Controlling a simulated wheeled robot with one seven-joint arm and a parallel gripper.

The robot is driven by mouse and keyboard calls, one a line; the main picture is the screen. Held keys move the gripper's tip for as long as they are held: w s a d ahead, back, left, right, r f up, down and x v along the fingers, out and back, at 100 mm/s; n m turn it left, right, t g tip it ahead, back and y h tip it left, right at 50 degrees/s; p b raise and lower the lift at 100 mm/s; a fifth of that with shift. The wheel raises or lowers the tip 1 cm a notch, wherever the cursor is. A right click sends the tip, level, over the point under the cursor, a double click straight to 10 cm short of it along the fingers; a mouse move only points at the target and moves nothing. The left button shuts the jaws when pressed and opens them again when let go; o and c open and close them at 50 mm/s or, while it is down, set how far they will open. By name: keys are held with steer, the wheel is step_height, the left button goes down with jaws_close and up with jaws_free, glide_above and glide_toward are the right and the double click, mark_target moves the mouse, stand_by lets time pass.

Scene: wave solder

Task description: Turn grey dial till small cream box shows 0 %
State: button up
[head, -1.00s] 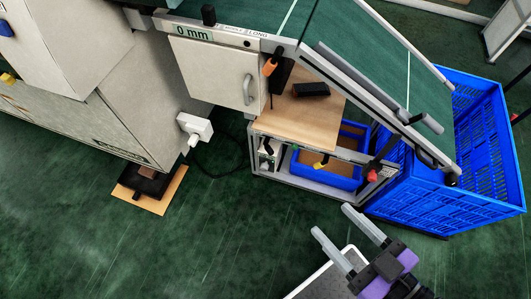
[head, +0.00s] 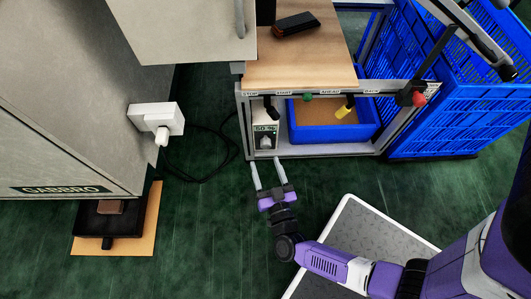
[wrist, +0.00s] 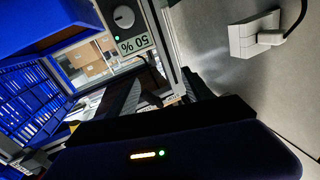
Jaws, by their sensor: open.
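The small cream box (head: 259,136) sits on the low shelf at the left end of the frame, under the wooden top. Its display reads 50 % in the head view. The grey dial (head: 265,144) is on its front, just below the display. In the wrist view the box is turned round, with the dial (wrist: 124,16) and the 50 % display (wrist: 134,44) near the top and a green light beside them. My gripper (head: 265,162) is open and empty, its two fingers pointing at the box front. The fingertips appear just short of the dial in the head view; the exact gap is unclear.
A blue bin (head: 330,122) with a yellow-handled tool stands right of the box. The frame's rail (head: 325,88) runs above. A blue crate (head: 440,110) stands right. The green floor in front is mostly clear.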

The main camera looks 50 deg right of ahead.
mark_target(266, 146)
steer(key=w+d+f+m+g+h+b, duration=0.1)
steer(key=w+d+f+g+b, duration=0.15)
steer(key=f, duration=0.25)
steer(key=w+d+f+g+h+b, duration=0.1)
steer(key=d+f+h+b, duration=0.15)
steer(key=f, duration=0.25)
steer(key=shift+y, duration=0.25)
steer(key=x, duration=0.2)
steer(key=b+x, duration=0.1)
steer(key=x, duration=0.1)
steer(key=b+x, duration=0.1)
steer(key=x, duration=0.1)
steer(key=shift+d+f, duration=0.15)
steer(key=shift+f, duration=0.15)
steer(key=shift+x, duration=0.75)
steer(key=shift+r, duration=0.1)
jaws_close()
